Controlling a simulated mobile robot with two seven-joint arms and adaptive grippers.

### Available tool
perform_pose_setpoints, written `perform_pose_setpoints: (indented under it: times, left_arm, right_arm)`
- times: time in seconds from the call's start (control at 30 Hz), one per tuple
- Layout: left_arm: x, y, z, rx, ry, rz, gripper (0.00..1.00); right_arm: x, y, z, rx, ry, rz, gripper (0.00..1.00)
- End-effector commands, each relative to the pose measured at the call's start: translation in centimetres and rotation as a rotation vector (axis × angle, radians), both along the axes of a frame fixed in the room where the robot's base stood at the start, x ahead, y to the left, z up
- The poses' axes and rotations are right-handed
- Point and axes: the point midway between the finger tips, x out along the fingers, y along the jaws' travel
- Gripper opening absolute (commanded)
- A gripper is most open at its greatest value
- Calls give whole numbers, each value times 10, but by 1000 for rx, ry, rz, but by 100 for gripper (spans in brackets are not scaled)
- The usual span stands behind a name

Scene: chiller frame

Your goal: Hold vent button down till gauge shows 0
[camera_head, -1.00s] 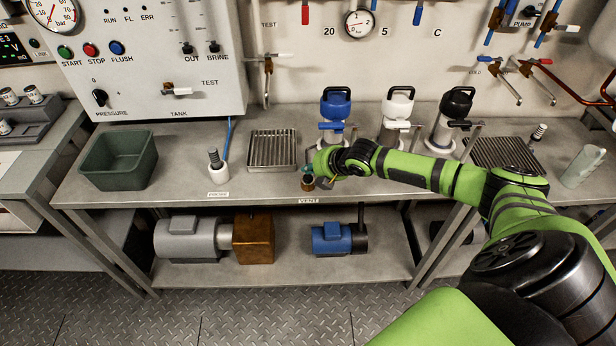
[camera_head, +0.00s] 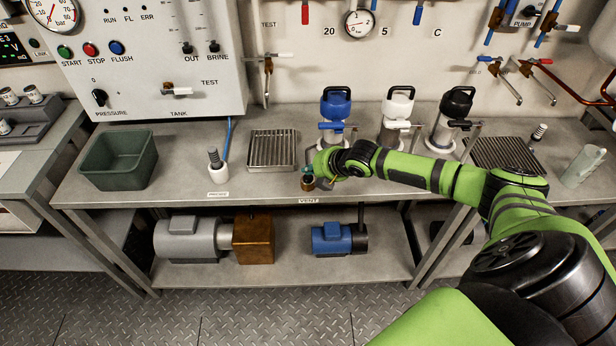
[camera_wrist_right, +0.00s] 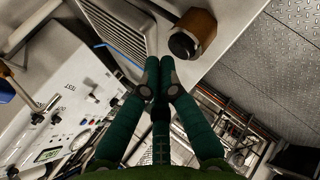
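The vent button is a brass cylinder (camera_head: 308,184) with a dark cap, at the front edge of the bench above the VENT label (camera_head: 309,201). In the right wrist view the brass body (camera_wrist_right: 200,27) and its black button (camera_wrist_right: 182,43) lie just beyond my fingertips. My right gripper (camera_head: 308,170) is over the button in the head view. In the wrist view its green fingers (camera_wrist_right: 160,68) meet at the tips, with nothing between them. The tips appear apart from the button there. The round gauge (camera_head: 359,24) hangs on the wall; its exact reading is too small to tell. My left gripper is out of view.
A metal drip tray (camera_head: 272,151) and a white probe holder (camera_head: 218,172) stand left of the button. Blue (camera_head: 334,112), white (camera_head: 397,112) and black (camera_head: 450,118) handled vessels stand behind my right arm. A green bin (camera_head: 119,160) is further left.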

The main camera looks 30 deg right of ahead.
Motion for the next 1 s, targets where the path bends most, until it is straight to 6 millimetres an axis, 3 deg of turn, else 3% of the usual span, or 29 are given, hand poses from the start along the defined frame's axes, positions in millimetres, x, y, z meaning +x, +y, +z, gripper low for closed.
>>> perform_pose_setpoints:
  times: [1.0]
  left_arm:
    - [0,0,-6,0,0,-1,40]
  right_arm:
    - [0,0,-11,1,0,1,0]
